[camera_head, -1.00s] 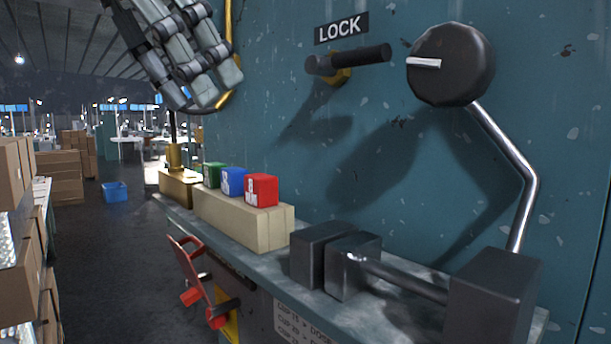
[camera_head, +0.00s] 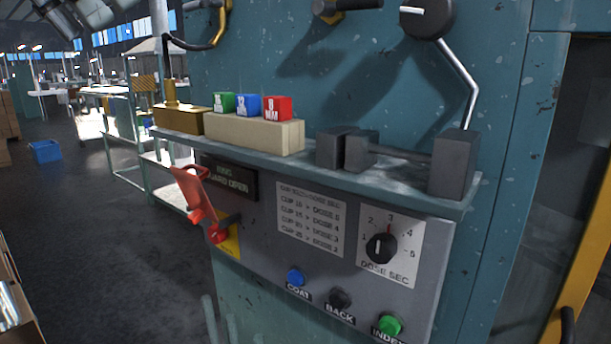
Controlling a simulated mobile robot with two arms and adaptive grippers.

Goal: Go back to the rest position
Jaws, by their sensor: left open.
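My left gripper (camera_head: 68,14) shows only in part at the top left edge of the head view. It is open with nothing seen in it, well up and left of the shelf and apart from it. The rest of that arm is cut off by the frame. My right gripper is not in view.
A teal machine carries a shelf (camera_head: 400,185) with green (camera_head: 223,103), blue (camera_head: 248,105) and red (camera_head: 277,108) blocks on a beige block (camera_head: 255,132). A red lever (camera_head: 193,190), a dose dial (camera_head: 381,248) and buttons sit below. Free floor lies left, with a blue bin (camera_head: 45,151).

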